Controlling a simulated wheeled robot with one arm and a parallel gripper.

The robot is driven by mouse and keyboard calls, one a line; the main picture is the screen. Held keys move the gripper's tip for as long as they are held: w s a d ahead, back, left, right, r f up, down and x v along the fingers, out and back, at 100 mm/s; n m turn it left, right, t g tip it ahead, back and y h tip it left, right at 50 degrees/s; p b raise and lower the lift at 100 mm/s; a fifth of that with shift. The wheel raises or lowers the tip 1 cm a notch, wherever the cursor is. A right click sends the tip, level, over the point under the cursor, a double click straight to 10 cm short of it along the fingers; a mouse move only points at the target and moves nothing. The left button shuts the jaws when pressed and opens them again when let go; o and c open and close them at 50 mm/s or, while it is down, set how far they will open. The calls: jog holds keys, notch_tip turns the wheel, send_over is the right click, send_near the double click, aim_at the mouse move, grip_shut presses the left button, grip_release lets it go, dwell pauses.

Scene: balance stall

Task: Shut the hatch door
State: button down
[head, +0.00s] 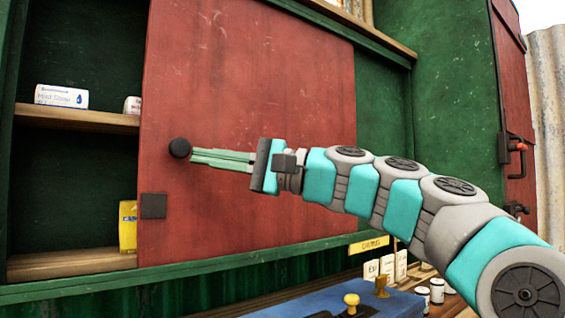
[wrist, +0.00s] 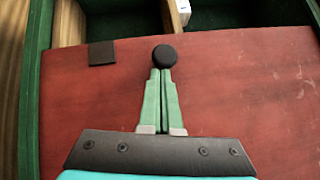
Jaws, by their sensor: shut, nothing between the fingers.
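The red hatch door (head: 270,90) is a sliding panel in a green cabinet frame. It stands partly open, with the left part of the cabinet uncovered. It also fills most of the wrist view (wrist: 240,90). A round black knob (head: 180,148) sits near the door's left edge, and a dark square plate (head: 153,206) is below it. My gripper (head: 193,158) is shut and empty, with its green fingertips right beside the knob on its right. In the wrist view the knob (wrist: 164,57) is just beyond the fingertips; I cannot tell whether they touch.
Below the door, a counter holds a blue case (head: 350,297), small cards and jars. A second red door (head: 515,90) with a latch is at right.

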jog(key=s+a, duration=1)
jog(key=a, duration=0.5)
jog(key=shift+s, duration=0.4)
jog(key=w+b+v, duration=0.1)
jog(key=w+v, duration=0.1)
jog(key=v, duration=1.1)
jog(key=shift+w+d+f, duration=0.2)
jog(key=shift+w+d, duration=0.1)
jog(key=shift+w, duration=0.25)
